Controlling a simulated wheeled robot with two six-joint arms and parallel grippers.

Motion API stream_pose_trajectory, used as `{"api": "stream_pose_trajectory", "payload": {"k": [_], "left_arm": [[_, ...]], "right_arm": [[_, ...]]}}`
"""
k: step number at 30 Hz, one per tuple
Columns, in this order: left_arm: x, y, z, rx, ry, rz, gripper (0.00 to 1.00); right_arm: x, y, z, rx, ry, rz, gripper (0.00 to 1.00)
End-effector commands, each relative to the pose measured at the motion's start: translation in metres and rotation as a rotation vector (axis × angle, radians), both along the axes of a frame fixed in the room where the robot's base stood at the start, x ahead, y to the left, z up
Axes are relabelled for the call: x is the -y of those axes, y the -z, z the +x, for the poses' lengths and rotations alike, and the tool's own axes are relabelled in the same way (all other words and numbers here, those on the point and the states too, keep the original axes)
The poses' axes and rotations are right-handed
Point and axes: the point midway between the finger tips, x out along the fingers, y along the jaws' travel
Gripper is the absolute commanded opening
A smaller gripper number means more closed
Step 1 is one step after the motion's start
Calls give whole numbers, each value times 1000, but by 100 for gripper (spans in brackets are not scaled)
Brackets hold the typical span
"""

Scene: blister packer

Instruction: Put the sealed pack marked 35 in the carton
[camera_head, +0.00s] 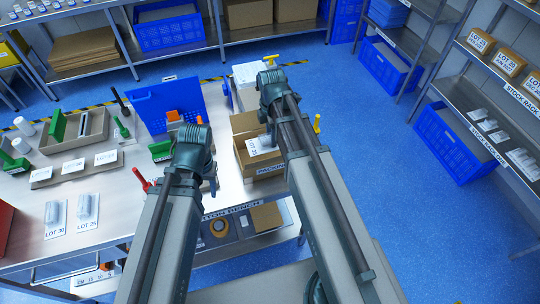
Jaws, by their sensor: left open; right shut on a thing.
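The sealed pack (264,144) is a small pale pack with a printed lot label, too small to read surely. It shows at the open brown carton (264,171) on the packing bench; I cannot tell whether it is above the carton or inside. My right gripper (271,130) is shut on the pack, its fingers mostly hidden by my wrist. My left gripper (212,184) is open and empty over the bench, left of the carton, mostly hidden behind my arm.
Two packs marked 30 (55,212) and 25 (88,207) lie at the bench's left. A blue panel (160,103) stands behind my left arm. Green-handled tools and a grey tray (94,138) are further left.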

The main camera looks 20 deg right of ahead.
Motion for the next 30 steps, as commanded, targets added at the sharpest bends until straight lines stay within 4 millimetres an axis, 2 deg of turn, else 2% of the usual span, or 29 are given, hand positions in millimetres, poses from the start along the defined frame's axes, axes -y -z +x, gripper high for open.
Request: {"api": "stream_pose_trajectory", "payload": {"k": [1, 7, 16, 25, 30], "left_arm": [[0, 15, 0, 0, 0, 0, 50], [0, 45, 0, 0, 0, 0, 50], [0, 50, 0, 0, 0, 0, 50], [0, 84, 0, 0, 0, 0, 50], [0, 85, 0, 0, 0, 0, 50]], "right_arm": [[0, 15, 0, 0, 0, 0, 0], [0, 45, 0, 0, 0, 0, 0], [0, 50, 0, 0, 0, 0, 0], [0, 84, 0, 0, 0, 0, 0], [0, 85, 0, 0, 0, 0, 0]]}}
